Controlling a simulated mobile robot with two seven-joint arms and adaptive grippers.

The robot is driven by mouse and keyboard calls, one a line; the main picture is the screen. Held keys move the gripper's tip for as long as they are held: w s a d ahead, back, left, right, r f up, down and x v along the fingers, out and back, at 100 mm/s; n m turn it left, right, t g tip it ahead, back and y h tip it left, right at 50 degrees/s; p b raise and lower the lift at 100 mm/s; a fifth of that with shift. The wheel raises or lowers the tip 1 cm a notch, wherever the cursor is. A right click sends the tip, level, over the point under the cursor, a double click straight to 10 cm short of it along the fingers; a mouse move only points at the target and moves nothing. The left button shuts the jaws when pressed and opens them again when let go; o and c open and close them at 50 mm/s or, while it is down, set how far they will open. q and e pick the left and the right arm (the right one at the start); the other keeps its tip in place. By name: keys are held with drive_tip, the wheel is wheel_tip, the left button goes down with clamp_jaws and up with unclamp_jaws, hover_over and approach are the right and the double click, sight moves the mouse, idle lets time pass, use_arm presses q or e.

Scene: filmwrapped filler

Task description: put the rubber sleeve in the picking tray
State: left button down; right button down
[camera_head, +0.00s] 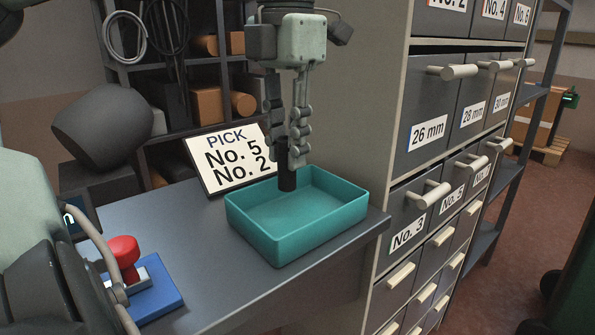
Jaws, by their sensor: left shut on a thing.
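The rubber sleeve (287,181) is a short black cylinder, held upright. My left gripper (290,158) points down and is shut on its upper part. The picking tray (300,232) is a teal open box on the grey table. The sleeve's lower end shows inside the tray's outline, near the back wall. I cannot tell whether it touches the tray floor. The part of the tray floor that I see is empty. My right gripper is not in view.
A sign (236,158) reading "PICK No. 5 No. 2" stands behind the tray. A red button on a blue base (152,290) is at the table's front left. A cabinet of labelled drawers (418,210) stands close on the right. Shelves with coils (125,38) are behind.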

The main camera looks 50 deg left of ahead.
use_arm(q)
drive_tip(key=f, duration=0.3)
drive_tip(key=w+f, duration=0.1)
drive_tip(key=shift+d+f, duration=0.35)
drive_tip(key=shift+f, duration=0.05)
drive_tip(key=shift+w, duration=0.1)
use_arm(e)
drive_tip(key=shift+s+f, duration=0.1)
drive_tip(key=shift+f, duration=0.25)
use_arm(q)
drive_tip(key=shift+f, duration=0.15)
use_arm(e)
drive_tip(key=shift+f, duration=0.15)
use_arm(q)
drive_tip(key=c, duration=1.3)
unclamp_jaws()
drive_tip(key=shift+c, duration=0.2)
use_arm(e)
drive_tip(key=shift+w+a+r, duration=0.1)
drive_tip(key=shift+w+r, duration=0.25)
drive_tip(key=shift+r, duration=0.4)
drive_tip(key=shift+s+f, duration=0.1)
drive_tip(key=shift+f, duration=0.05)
